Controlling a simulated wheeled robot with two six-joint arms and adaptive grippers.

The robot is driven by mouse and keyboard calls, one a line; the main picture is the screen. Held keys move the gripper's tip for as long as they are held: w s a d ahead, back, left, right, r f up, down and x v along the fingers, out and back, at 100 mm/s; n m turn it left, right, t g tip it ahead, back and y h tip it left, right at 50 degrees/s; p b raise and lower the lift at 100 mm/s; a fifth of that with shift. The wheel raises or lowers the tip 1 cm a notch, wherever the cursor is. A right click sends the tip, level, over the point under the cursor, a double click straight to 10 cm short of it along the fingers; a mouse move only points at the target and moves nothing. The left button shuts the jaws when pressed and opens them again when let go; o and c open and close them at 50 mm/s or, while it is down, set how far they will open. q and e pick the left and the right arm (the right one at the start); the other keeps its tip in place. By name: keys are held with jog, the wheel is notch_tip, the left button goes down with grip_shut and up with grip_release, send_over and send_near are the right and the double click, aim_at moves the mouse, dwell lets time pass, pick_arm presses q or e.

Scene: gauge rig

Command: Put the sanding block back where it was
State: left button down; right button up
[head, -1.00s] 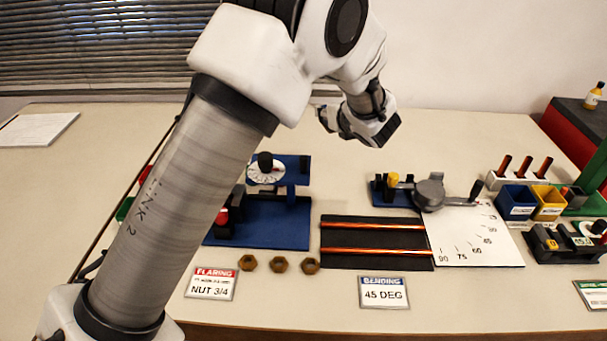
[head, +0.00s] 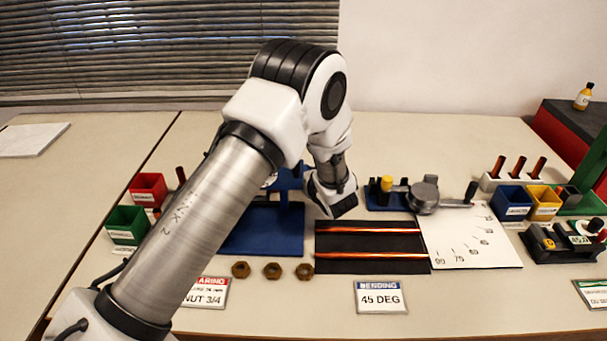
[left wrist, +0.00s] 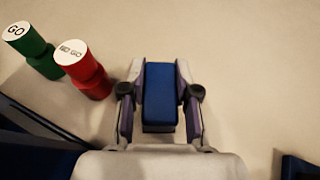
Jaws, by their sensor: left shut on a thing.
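The sanding block (left wrist: 159,95), a blue block, sits between the two fingers of my left gripper (left wrist: 160,100) in the left wrist view. The fingers are shut on its two long sides. In the head view my left gripper (head: 332,195) hangs over the bench, beside the blue flaring stand (head: 262,232) and just behind the black mat (head: 345,242). Its jaws are small and dark there, so the block is hard to make out. The bench surface (left wrist: 235,60) shows bare around the block. My right gripper is not in view.
Green GO (left wrist: 35,50) and red NO GO (left wrist: 82,68) plugs stand left of the gripper. Copper tubes (head: 370,230) lie on the mat. A bending tool (head: 424,195) stands right of it. Several bins, such as the blue bin (head: 514,202), are farther right. Hex nuts (head: 272,270) lie in front.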

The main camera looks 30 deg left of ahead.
pick_arm(q)
jog(key=shift+s+a+f, duration=0.1)
jog(key=shift+a+f, duration=0.05)
jog(key=shift+f, duration=0.45)
jog(key=c, duration=1.3)
grip_release()
jog(key=shift+f, duration=0.1)
jog(key=o, duration=0.4)
jog(key=shift+o, duration=0.2)
